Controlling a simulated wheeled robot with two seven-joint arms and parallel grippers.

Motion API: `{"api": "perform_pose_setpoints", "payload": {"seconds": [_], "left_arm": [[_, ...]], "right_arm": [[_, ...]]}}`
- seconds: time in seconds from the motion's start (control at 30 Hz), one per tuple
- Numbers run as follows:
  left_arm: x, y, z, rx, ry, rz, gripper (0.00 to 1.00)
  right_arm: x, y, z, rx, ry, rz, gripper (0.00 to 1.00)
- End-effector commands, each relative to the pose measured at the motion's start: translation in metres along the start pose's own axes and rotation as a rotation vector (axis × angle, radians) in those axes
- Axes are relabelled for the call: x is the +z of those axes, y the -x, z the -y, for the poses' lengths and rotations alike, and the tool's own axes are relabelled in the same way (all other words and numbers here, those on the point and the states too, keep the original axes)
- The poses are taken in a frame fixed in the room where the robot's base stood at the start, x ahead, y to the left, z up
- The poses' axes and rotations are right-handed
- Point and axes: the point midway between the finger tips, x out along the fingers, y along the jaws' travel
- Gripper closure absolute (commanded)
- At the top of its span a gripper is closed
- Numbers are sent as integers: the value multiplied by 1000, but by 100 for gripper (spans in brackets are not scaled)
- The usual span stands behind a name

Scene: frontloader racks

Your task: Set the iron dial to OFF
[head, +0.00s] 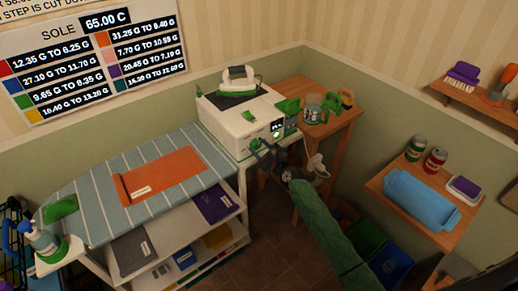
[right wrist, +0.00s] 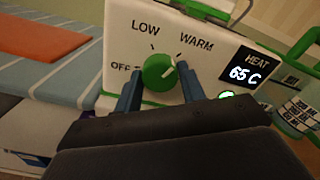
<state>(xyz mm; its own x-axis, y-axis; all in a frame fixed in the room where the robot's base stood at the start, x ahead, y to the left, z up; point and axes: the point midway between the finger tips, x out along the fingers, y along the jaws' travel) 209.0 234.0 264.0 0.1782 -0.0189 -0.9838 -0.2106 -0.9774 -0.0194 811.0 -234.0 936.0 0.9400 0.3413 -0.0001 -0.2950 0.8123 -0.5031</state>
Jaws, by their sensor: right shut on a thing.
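The iron station (head: 228,123) is a white box with green trim on a small stand, and a white iron (head: 238,84) rests on top. Its green dial (right wrist: 158,73) shows in the right wrist view, between the labels OFF at left, LOW above and WARM at upper right. The dial's white mark points up and right, toward WARM. The display (right wrist: 245,74) reads HEAT 65 C. My right gripper (right wrist: 160,88) has one blue finger on each side of the dial and is shut on it. In the head view my right gripper (head: 261,150) is at the station's front. My left gripper is not in view.
A striped ironing board (head: 100,190) with an orange cloth (head: 162,176) lies left of the station. A wooden table (head: 318,128) with a glass jug (head: 314,106) stands to the right. A wall chart (head: 95,60) shows 65.00 C. Wooden shelves (head: 400,208) hang at far right.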

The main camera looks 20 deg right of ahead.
Motion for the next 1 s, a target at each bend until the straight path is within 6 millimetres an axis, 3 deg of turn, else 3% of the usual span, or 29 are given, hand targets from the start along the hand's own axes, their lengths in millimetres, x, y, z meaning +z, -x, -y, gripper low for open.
{"api": "perform_pose_setpoints", "payload": {"seconds": [0.4, 0.67, 1.0], "left_arm": [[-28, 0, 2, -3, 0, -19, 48], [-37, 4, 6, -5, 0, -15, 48], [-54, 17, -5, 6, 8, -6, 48]], "right_arm": [[-1, 0, -2, 1, 381, 1, 83], [-2, 0, -1, 0, 630, 0, 83], [-2, 0, -2, 2, 953, 0, 83]]}}
